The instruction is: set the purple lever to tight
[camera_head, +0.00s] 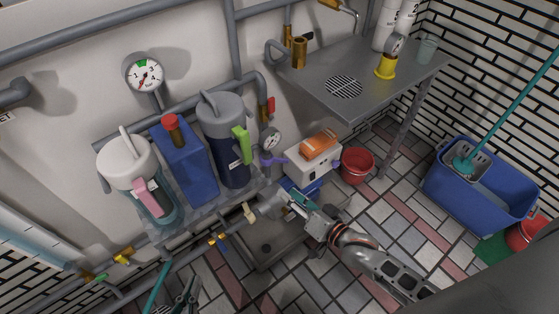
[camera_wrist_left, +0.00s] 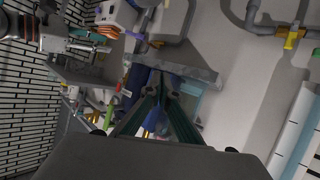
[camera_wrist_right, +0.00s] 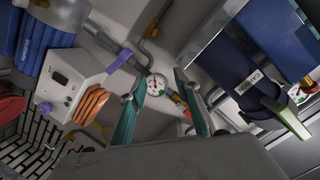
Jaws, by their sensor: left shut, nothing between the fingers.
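The purple lever (camera_head: 273,160) sits on the wall pipework beside a small gauge (camera_head: 270,140) and the white box in the head view. It also shows in the right wrist view (camera_wrist_right: 121,58), above and left of the fingertips. My right gripper (camera_head: 290,196) is below the lever in the head view, apart from it. In the right wrist view its fingers (camera_wrist_right: 157,82) are spread and empty, with the gauge (camera_wrist_right: 158,84) seen between them. My left gripper (camera_wrist_left: 165,90) is shut and empty, pointing toward the shelf and bottles. Any tight marking is too small to read.
The white box (camera_head: 312,163) with orange top stands right of the lever. A dark bottle with a green handle (camera_head: 242,145) stands to its left on the wall shelf. A metal table (camera_head: 385,78) and red bucket (camera_head: 357,165) are to the right. Tiled floor is open there.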

